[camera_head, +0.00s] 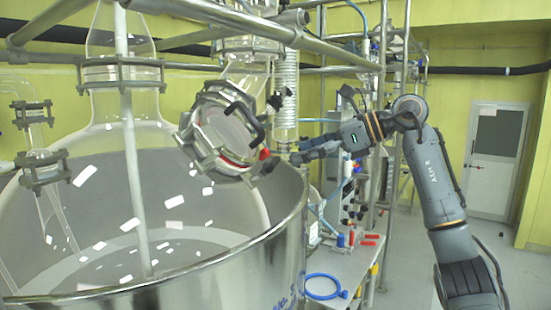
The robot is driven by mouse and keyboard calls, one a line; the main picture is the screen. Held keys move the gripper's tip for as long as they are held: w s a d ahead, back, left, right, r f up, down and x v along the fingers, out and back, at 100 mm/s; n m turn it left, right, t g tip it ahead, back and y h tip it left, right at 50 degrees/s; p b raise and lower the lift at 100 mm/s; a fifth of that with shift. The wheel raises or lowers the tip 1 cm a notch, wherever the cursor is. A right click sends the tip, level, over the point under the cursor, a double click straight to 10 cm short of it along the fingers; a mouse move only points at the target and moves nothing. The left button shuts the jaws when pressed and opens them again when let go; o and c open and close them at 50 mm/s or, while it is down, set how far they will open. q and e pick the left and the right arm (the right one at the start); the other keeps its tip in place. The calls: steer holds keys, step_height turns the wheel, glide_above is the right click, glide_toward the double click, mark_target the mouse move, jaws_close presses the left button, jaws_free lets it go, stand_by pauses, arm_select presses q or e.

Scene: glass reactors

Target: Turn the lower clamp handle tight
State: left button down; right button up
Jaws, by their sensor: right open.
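A round glass port (222,132) with a metal clamp ring is tilted above the rim of the big glass reactor. A black curved handle (246,116) crosses its cover. Dark clamp parts sit around the ring, and a small red piece (264,154) shows at its lower right. I cannot tell for sure which part is the lower clamp handle. My right gripper (297,152) is open and empty, just right of the port's lower right edge, pointing left. A small gap seems to separate it from the clamp parts. My left gripper is not in view.
The steel vessel rim (270,240) curves below the port. Metal pipes (345,55) cross above, and a glass coil column (286,95) stands behind. A steel shelf (345,270) with a blue hose (322,287) and red-handled items is below my right arm. Open floor lies at right.

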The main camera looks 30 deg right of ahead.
mark_target(277, 160)
steer(key=p+x, duration=0.1)
steer(key=x, duration=0.5)
steer(key=shift+w+a, duration=0.15)
steer(key=shift+w+a+f, duration=0.1)
steer(key=shift+w+f, duration=0.05)
steer(key=shift+w, duration=0.05)
steer(key=shift+s, duration=0.1)
steer(key=c, duration=1.1)
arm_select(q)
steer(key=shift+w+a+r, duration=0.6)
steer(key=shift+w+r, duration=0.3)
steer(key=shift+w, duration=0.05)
arm_select(e)
steer(key=shift+c, duration=0.2)
